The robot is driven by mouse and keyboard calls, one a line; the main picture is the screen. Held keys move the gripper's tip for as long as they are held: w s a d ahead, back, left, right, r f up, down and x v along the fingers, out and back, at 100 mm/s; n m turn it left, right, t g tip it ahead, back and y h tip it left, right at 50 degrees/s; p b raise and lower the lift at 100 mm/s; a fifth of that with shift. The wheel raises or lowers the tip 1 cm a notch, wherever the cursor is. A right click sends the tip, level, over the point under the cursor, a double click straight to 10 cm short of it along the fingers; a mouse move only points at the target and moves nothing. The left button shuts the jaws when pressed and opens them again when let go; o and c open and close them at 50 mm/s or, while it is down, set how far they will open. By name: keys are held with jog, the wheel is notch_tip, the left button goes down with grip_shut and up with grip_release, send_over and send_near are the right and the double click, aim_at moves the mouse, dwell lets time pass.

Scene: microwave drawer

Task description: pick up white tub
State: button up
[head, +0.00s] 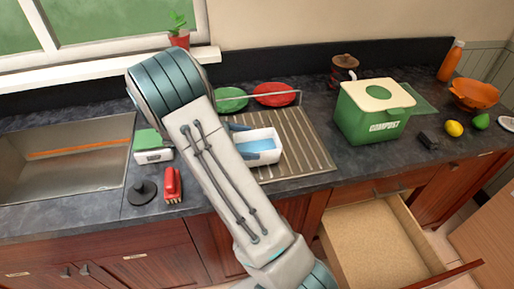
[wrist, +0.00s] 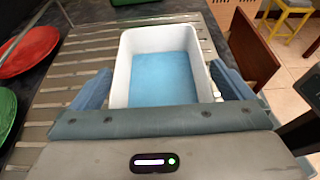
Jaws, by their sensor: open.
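The white tub (head: 270,151) sits on the ribbed drying rack by the sink in the head view, with a blue inside bottom. In the wrist view the white tub (wrist: 121,62) lies straight ahead of my gripper (wrist: 160,90). My gripper is open, with one blue-grey finger on the left side of the tub and one on the right side. Nothing shows gripped.
The drying rack (head: 305,150) also holds a red plate (head: 274,92) and a green plate (head: 231,98). A green compost bin (head: 362,127) stands to the right. An open drawer (head: 375,235) sticks out below the counter. A red brush (head: 172,186) lies left of my arm.

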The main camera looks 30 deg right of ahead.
jog(key=shift+x, duration=0.9)
jog(key=shift+c, duration=0.3)
jog(key=c, duration=0.8)
jog(key=shift+c, duration=0.2)
jog(key=shift+r, duration=0.15)
